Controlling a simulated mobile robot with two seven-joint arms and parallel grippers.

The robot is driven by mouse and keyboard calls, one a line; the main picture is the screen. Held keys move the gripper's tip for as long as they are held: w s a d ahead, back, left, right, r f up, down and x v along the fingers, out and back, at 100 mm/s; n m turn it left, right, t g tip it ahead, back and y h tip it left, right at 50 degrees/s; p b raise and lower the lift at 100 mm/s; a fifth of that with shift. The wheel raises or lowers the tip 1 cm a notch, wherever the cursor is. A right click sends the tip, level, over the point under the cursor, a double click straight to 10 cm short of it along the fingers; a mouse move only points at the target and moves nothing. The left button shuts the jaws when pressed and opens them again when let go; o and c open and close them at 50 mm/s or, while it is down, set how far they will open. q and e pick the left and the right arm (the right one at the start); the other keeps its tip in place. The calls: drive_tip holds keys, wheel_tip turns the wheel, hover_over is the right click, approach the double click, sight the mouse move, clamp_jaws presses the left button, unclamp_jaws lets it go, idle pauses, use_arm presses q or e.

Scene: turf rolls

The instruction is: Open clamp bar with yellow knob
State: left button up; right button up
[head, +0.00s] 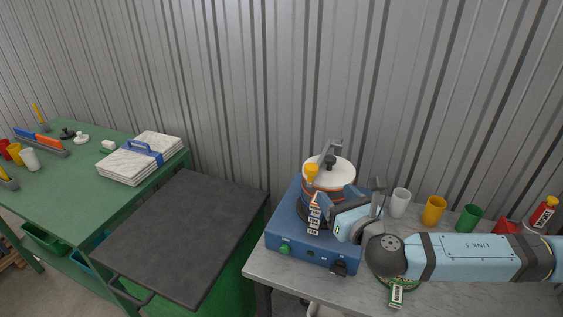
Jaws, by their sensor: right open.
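A blue machine (284,240) stands on the right bench, with a round stack (342,168) under a white top disc. A grey clamp bar (334,149) with a black knob (330,161) shows at the top of the stack. A yellow knob (311,171) stands at the stack's left front. My right gripper (334,203) comes in from the right, open, in front of the stack and just below and right of the yellow knob. It hides part of the stack's front; I cannot tell whether it touches anything. My left gripper is out of view.
White (399,202), yellow (433,211) and green (468,219) cups stand behind my right arm on the grey bench (266,261). A dark flat-topped cart (185,237) is left of the bench. A green table (75,185) holds stacked white sheets (136,164). A corrugated wall closes the back.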

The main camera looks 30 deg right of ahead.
sight(315, 170)
drive_tip(key=w+p, duration=0.1)
drive_tip(key=w, duration=0.7)
drive_tip(key=w+d+p, duration=0.1)
drive_tip(key=w, duration=0.3)
drive_tip(key=shift+w+r+p, duration=0.15)
drive_tip(key=shift+r+p, duration=0.05)
drive_tip(key=shift+p, duration=0.1)
drive_tip(key=shift+w+f, duration=0.1)
drive_tip(key=shift+w, duration=0.6)
drive_tip(key=shift+c, duration=0.3)
clamp_jaws()
